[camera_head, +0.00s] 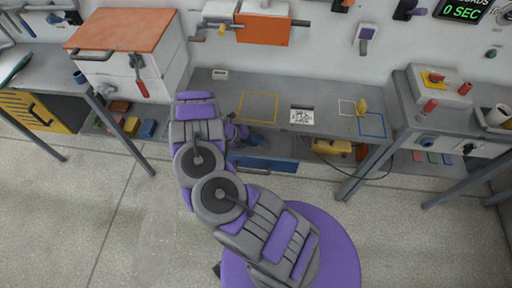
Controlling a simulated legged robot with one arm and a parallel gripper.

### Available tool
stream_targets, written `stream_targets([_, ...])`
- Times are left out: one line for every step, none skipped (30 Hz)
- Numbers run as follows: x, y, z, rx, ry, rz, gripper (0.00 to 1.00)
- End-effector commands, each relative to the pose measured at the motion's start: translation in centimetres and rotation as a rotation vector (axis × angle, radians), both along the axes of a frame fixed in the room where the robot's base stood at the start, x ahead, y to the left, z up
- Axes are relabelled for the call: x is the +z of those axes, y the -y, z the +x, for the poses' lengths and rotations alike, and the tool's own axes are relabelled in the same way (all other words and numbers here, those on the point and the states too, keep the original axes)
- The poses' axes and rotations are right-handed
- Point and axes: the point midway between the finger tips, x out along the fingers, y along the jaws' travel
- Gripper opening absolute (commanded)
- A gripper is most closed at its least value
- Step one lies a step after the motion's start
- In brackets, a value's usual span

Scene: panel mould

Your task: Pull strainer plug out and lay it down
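My gripper (240,134) is small in view and partly hidden behind my purple and grey arm. It is at the front edge of the grey workbench, above the blue drawer (262,164). A dark blue part (256,141) shows beside it; I cannot tell if they touch. Whether the fingers are open or shut does not show. I cannot clearly identify the strainer plug. A grey pipe unit with an orange front (262,29) is on the wall, with a brass-coloured piece (221,31) at its left. A yellow piece (362,107) stands on the bench between white and blue outlines.
A yellow-outlined square (258,94) on the bench is mostly bare. A black-and-white marked card (302,115) lies right of it. An orange-topped cabinet (120,32) stands at left. A right-hand bench carries a grey box (440,84) with red handles. A dark cable hangs below the bench.

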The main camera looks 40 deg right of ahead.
Motion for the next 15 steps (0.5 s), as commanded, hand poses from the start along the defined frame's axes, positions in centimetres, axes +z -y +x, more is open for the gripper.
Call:
stream_targets([0.0,0.0,0.0,0.0,0.0,0.0,0.37])
stream_targets([0.0,0.0,-0.01,0.0,0.0,0.0,0.4])
stream_targets([0.0,0.0,0.0,0.0,0.0,0.0,0.44])
stream_targets([0.0,0.0,0.0,0.0,0.0,0.0,0.47])
stream_targets([0.0,0.0,0.0,0.0,0.0,0.0,0.48])
stream_targets([0.0,0.0,0.0,0.0,0.0,0.0,0.48])
stream_targets([-0.01,-0.01,0.0,0.0,0.0,0.0,0.48])
stream_targets([0.0,0.0,0.0,0.0,0.0,0.0,0.48])
stream_targets([-0.01,-0.01,-0.01,0.0,0.0,0.0,0.48])
stream_targets([-0.01,-0.01,-0.01,0.0,0.0,0.0,0.48])
stream_targets([0.01,-0.02,0.0,0.0,0.0,0.0,0.48])
stream_targets([0.08,-0.09,0.05,0.0,0.0,0.0,0.48])
stream_targets([0.19,-0.18,0.11,0.0,0.0,0.0,0.48])
stream_targets([0.34,-0.32,0.19,0.0,0.0,0.001,0.48])
stream_targets([0.6,-0.57,0.34,0.0,0.0,0.001,0.48])
